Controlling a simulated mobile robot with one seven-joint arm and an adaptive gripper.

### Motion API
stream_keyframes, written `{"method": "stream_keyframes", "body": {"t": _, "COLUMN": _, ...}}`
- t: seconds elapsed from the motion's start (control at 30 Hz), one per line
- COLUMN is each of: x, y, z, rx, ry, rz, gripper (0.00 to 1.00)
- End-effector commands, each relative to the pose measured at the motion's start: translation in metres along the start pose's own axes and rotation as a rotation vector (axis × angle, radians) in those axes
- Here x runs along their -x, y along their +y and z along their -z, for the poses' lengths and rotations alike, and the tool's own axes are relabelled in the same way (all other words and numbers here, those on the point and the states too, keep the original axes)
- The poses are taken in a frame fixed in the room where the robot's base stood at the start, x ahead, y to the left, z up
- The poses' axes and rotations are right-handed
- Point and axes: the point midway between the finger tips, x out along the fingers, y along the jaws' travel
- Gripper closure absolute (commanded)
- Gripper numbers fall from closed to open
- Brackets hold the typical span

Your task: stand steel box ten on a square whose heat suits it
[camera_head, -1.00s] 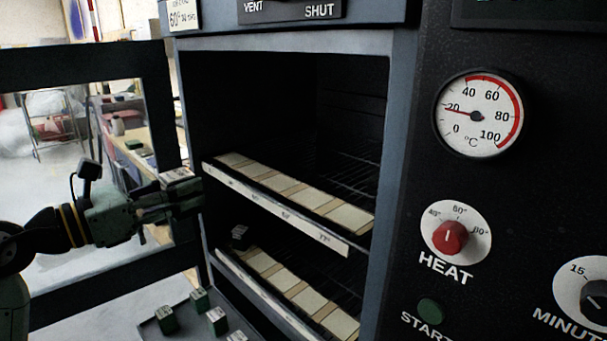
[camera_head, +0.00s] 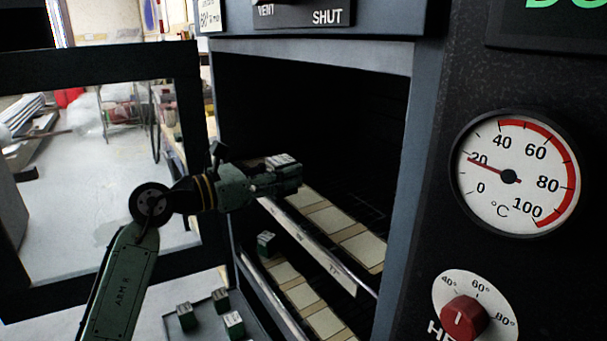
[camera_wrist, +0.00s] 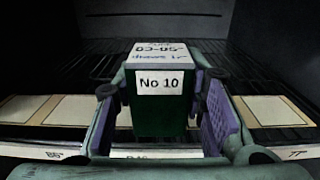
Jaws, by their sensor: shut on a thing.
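Steel box ten (camera_wrist: 160,112), dark green with a "No 10" front label and a writing-covered white top, is upright in my gripper (camera_wrist: 158,96). The top writing looks like a heat range, but I cannot read it surely. In the head view my gripper (camera_head: 287,180) holds the box (camera_head: 281,160) in the oven mouth, above the upper shelf's left part. Pale squares show on that shelf left (camera_wrist: 75,108) and right (camera_wrist: 265,110) of the box in the wrist view. The box hides what lies between.
A small green box (camera_head: 266,243) stands at the lower shelf's left end. Several more boxes stand on a tray (camera_head: 205,325) below. The oven's right wall frame (camera_head: 400,200) and open door (camera_head: 95,60) flank the opening. The visible upper squares are bare.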

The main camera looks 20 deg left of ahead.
Motion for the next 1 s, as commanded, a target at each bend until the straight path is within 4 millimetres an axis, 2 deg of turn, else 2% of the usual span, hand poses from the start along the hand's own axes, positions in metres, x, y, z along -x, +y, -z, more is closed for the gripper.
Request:
{"method": "stream_keyframes", "body": {"t": 0.1, "x": -0.028, "y": 0.010, "z": -0.002, "rx": 0.000, "ry": 0.000, "rz": 0.002, "gripper": 1.00}}
{"method": "stream_keyframes", "body": {"t": 0.2, "x": -0.042, "y": 0.017, "z": 0.001, "rx": -0.001, "ry": 0.000, "rz": 0.000, "gripper": 1.00}}
{"method": "stream_keyframes", "body": {"t": 0.47, "x": -0.065, "y": 0.026, "z": 0.004, "rx": 0.000, "ry": -0.001, "rz": 0.001, "gripper": 1.00}}
{"method": "stream_keyframes", "body": {"t": 0.7, "x": -0.064, "y": 0.027, "z": 0.037, "rx": 0.001, "ry": -0.002, "rz": -0.002, "gripper": 1.00}}
{"method": "stream_keyframes", "body": {"t": 1.0, "x": -0.065, "y": 0.026, "z": 0.041, "rx": -0.001, "ry": -0.002, "rz": 0.000, "gripper": 1.00}}
